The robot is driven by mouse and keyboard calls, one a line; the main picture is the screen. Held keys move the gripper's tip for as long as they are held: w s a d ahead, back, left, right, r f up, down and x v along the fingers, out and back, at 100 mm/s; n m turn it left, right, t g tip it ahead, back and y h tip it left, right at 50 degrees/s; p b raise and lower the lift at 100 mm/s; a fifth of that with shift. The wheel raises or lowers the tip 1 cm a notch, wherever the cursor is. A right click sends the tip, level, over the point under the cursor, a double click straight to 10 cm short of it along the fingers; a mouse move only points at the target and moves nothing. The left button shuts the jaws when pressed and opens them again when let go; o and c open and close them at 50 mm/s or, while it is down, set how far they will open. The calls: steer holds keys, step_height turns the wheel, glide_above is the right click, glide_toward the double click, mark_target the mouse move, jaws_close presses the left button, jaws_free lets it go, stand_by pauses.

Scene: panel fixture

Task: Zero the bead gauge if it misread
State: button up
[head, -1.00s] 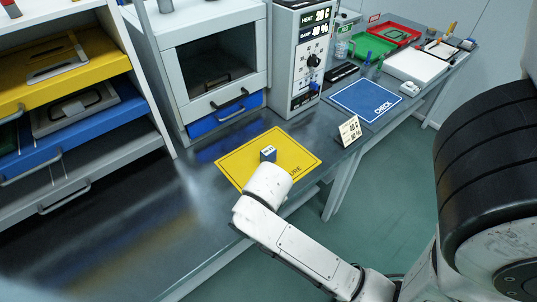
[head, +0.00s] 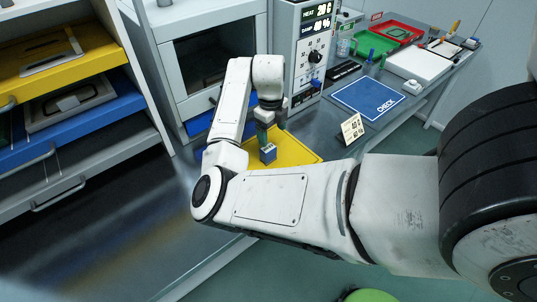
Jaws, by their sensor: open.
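I cannot tell for certain which item is the bead gauge. A small blue-grey block (head: 268,154) with a pale top stands on the yellow mat (head: 296,149). My gripper (head: 271,128) points down just above and behind this block. Its jaws are open, and I see nothing held between them. A tall control panel (head: 313,60) stands behind, with HEAT and DAMP displays, a black knob and small buttons. The HEAT display reads about 20 and the DAMP display about 40 %. My arm hides much of the yellow mat.
A grey cabinet with a dark window (head: 205,62) stands behind my arm. A blue CHECK mat (head: 368,97) and a small printed card (head: 351,128) are to the right. Red (head: 397,33) and green (head: 374,45) trays lie farther back. Shelves with drawers (head: 62,100) stand at left.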

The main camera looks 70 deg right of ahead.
mark_target(268, 148)
steer(key=shift+w+a+f+m+y, duration=0.15)
steer(key=shift+w+a+m+y, duration=0.2)
steer(key=shift+w+m, duration=0.35)
steer(key=shift+s+f, duration=0.15)
steer(key=shift+f, duration=0.25)
step_height(268, 148, down, 4)
steer(key=shift+d+f+p, duration=0.1)
steer(key=shift+f+p, duration=0.1)
steer(key=shift+p, duration=0.2)
steer(key=shift+d+f+p, duration=0.15)
steer(key=shift+f+p, duration=0.2)
steer(key=shift+f, duration=1.05)
steer(key=shift+d+f+p, duration=0.15)
steer(key=shift+f+p, duration=0.15)
steer(key=shift+f, duration=1.05)
steer(key=shift+c, duration=0.2)
steer(key=c, duration=1.2)
steer(key=shift+r, duration=0.1)
steer(key=shift+c, duration=0.2)
